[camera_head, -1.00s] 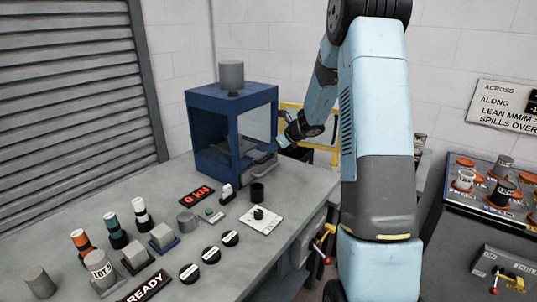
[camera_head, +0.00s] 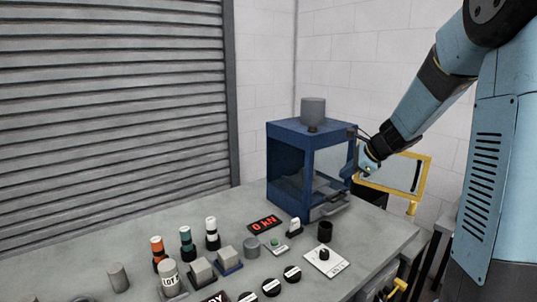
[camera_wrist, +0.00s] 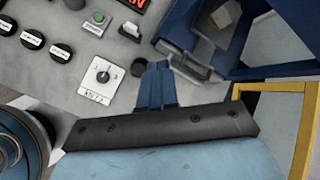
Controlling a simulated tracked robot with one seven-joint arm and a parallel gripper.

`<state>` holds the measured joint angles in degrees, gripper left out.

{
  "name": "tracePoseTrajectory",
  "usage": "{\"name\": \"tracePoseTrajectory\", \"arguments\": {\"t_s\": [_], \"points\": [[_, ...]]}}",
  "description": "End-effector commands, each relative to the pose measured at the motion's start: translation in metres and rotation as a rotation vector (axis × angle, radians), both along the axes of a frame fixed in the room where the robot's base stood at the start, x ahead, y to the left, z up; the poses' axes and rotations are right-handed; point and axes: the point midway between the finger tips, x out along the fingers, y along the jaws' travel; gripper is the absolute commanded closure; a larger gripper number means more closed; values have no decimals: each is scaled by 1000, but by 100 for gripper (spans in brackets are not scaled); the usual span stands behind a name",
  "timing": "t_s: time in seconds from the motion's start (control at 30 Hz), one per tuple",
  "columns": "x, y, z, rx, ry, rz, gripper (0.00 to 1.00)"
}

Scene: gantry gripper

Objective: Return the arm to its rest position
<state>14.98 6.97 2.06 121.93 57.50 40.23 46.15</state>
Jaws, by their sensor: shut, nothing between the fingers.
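My gripper (camera_wrist: 158,82) shows in the wrist view with its two blue fingers together and nothing between them. In the head view my arm comes from the upper right, and my gripper (camera_head: 352,172) is beside the right side of the blue press cabinet (camera_head: 285,174). Whether it touches the cabinet or the yellow-framed guard (camera_head: 428,177) next to it I cannot tell. The guard stands swung out to the right of the cabinet. In the wrist view the guard's yellow frame (camera_wrist: 303,125) lies right of my gripper.
The grey bench (camera_head: 200,238) carries a red-lit display (camera_head: 265,224), a white dial plate (camera_head: 325,261), a black cup (camera_head: 325,231), black round knobs, and several bottles and blocks at left. A shutter (camera_head: 110,90) stands behind. Bare floor is barely visible.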

Motion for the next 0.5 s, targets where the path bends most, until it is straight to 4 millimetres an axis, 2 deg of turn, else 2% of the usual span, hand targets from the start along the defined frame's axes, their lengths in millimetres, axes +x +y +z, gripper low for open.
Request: {"name": "tracePoseTrajectory", "arguments": {"t_s": [0.03, 0.2, 0.5], "points": [[-14, 7, 11, -45, -27, 59, 100], [-61, 25, 37, -206, -103, 273, 100], [-145, 42, 68, -493, -226, 633, 100]]}}
